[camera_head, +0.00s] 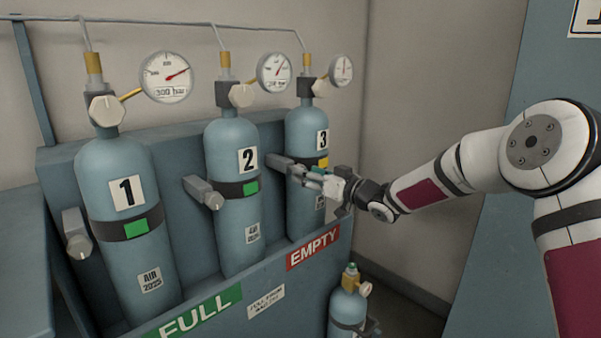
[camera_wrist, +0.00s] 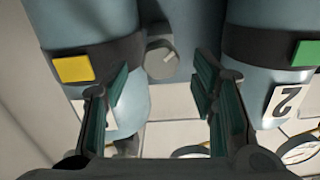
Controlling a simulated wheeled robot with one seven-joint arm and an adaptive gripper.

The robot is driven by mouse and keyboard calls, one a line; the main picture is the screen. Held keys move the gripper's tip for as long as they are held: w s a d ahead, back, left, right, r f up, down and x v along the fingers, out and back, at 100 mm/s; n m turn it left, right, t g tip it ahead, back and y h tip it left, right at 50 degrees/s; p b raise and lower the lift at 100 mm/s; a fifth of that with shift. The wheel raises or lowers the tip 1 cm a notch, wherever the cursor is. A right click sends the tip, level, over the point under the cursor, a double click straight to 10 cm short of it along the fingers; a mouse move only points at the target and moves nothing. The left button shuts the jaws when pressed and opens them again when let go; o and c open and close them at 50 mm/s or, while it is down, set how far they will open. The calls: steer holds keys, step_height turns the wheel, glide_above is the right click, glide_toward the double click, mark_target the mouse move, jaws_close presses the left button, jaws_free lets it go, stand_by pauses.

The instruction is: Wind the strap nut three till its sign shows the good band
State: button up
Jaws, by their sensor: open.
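Cylinder three (camera_head: 304,133) stands at the far end of the rack with a dark strap around it. Its strap sign (camera_head: 323,162) is yellow, and the same yellow sign shows in the wrist view (camera_wrist: 73,68). Strap nut three, a grey round knob with a pale mark, shows in the wrist view (camera_wrist: 162,59) between cylinders three and two. My gripper (camera_head: 306,173) is at the left side of cylinder three, its jaws apart. In the wrist view the open fingers (camera_wrist: 160,87) frame the nut, with gaps on both sides. In the head view my fingers largely hide the nut.
Cylinder two (camera_head: 232,135) and cylinder one (camera_head: 112,165) show green signs, with their strap nuts (camera_head: 213,199) (camera_head: 77,245) jutting out on their left. Gauges hang above. A small cylinder (camera_head: 346,307) stands on the floor by the rack's red EMPTY label (camera_head: 313,248).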

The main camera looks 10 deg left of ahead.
steer(key=shift+x, duration=2)
steer(key=shift+c, duration=0.4)
steer(key=c, duration=1.1)
